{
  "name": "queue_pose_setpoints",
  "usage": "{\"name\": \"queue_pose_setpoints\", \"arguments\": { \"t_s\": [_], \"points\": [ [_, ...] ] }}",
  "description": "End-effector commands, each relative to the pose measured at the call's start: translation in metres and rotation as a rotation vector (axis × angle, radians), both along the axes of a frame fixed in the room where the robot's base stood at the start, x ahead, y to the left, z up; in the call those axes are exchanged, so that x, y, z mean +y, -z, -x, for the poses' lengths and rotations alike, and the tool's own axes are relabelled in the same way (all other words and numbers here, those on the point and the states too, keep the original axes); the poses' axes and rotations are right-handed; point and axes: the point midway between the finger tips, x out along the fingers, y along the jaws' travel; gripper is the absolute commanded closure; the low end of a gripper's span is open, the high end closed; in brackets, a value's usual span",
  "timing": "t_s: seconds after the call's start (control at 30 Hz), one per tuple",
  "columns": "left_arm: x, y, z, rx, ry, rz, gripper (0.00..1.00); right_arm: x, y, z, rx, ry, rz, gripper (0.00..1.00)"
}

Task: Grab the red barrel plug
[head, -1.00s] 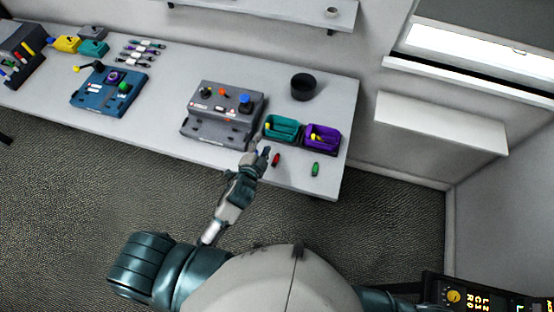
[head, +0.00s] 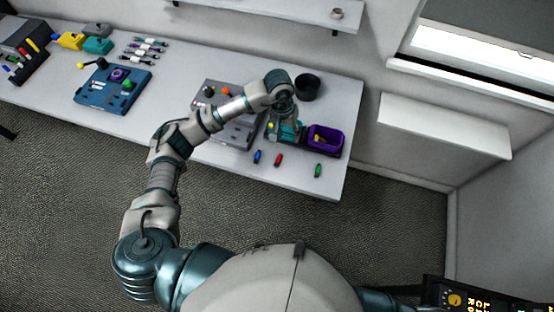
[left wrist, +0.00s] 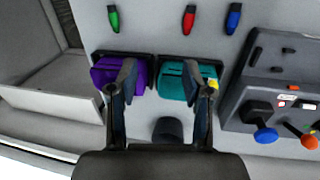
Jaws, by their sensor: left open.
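The red barrel plug (head: 278,160) lies on the table near its front edge, between a blue plug (head: 257,157) and a green plug (head: 318,171). In the left wrist view the red plug (left wrist: 189,18) is at the top, beyond the bins. My left gripper (head: 285,133) is above the teal bin, apart from the red plug. In the left wrist view my left gripper (left wrist: 166,92) shows both fingers spread wide with nothing between them. My right gripper is not in view.
A teal bin (left wrist: 172,82) and a purple bin (head: 340,146) stand side by side behind the plugs. A black cup (head: 308,87) is behind them. A grey panel box (head: 238,135) stands left, partly hidden by my arm. Table around the plugs is clear.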

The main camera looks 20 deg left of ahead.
Motion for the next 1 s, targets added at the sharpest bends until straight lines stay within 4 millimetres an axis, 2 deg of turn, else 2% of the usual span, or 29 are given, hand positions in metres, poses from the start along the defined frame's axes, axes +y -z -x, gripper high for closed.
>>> {"name": "queue_pose_setpoints", "arguments": {
  "t_s": [0.03, 0.1, 0.17, 0.27, 0.6, 0.7, 0.83, 1.0],
  "points": [
    [0.014, -0.005, -0.006, -0.015, 0.018, -0.068, 0.50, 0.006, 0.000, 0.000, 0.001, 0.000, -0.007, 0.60],
    [0.028, -0.008, -0.010, -0.023, 0.035, -0.131, 0.50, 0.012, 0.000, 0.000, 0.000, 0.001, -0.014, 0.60],
    [0.032, -0.005, -0.011, -0.023, 0.040, -0.155, 0.50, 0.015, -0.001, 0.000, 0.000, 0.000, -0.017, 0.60],
    [0.031, 0.010, -0.010, -0.019, 0.044, -0.164, 0.50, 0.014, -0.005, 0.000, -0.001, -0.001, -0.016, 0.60],
    [0.033, 0.088, -0.009, -0.018, 0.042, -0.156, 0.50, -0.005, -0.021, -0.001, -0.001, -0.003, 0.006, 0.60],
    [0.034, 0.103, -0.009, -0.020, 0.042, -0.153, 0.50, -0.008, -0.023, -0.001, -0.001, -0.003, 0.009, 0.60],
    [0.034, 0.112, -0.010, -0.023, 0.042, -0.151, 0.50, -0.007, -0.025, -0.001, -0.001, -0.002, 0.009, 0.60],
    [0.030, 0.132, -0.006, -0.017, 0.042, -0.153, 0.50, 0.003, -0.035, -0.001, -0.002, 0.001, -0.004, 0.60]
  ]
}}
